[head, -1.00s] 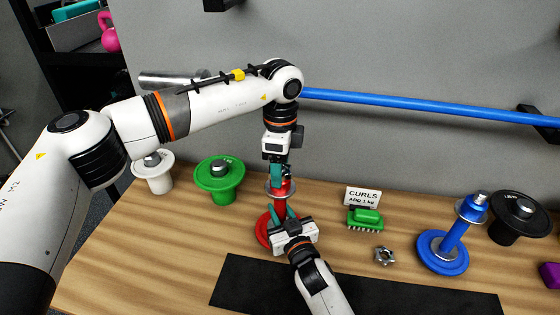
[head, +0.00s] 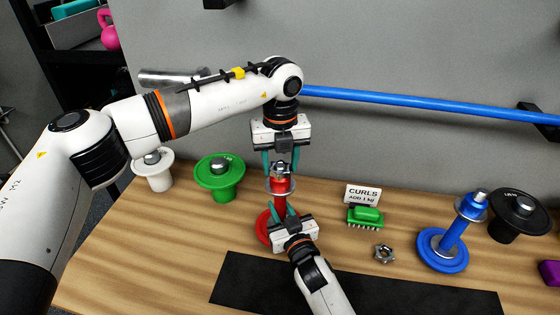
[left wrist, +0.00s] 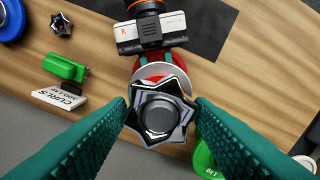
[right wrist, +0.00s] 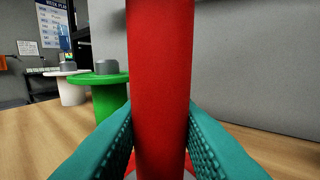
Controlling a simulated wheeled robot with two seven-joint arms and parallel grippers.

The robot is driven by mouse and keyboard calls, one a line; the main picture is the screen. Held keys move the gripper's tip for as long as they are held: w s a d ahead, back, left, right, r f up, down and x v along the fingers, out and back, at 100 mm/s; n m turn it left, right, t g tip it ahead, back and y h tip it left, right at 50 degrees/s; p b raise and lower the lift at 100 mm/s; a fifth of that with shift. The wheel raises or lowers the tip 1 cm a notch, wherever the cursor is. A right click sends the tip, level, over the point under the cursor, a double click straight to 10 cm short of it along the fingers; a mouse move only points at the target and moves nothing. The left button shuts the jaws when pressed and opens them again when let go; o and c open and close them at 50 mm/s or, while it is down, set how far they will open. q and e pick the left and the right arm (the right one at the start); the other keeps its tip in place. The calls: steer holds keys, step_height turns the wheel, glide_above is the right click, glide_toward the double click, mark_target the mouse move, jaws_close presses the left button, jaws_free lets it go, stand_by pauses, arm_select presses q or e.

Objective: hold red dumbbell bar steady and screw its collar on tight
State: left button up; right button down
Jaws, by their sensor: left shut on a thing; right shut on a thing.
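The red dumbbell bar (head: 281,203) stands upright on its round red plate (head: 263,230) on the bench. A silver star-shaped collar (left wrist: 162,120) sits at the bar's top, above a grey disc (left wrist: 150,72). My left gripper (head: 281,164) points down from above, its teal fingers shut on opposite sides of the collar. My right gripper (head: 285,214) comes from the front and is shut on the bar lower down. The red bar (right wrist: 160,80) fills the middle of the right wrist view between the fingers. The thread under the collar is hidden.
A blue dumbbell (head: 445,245), a loose star nut (head: 384,253), a green brush (head: 366,218) and a CURLS sign (head: 362,195) stand to the right. Green (head: 219,178) and white (head: 153,171) weights stand left. A black mat (head: 400,297) lies in front.

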arm_select(q)
steer(key=m, duration=1.8)
steer(key=shift+m, duration=0.3)
steer(key=m, duration=0.3)
steer(key=shift+m, duration=0.4)
steer(key=m, duration=0.7)
steer(key=shift+a+m, duration=0.1)
steer(key=shift+m, duration=0.3)
steer(key=o, duration=1.2)
steer(key=shift+f, duration=0.1)
steer(key=shift+c, duration=0.2)
arm_select(e)
steer(key=shift+f, duration=0.1)
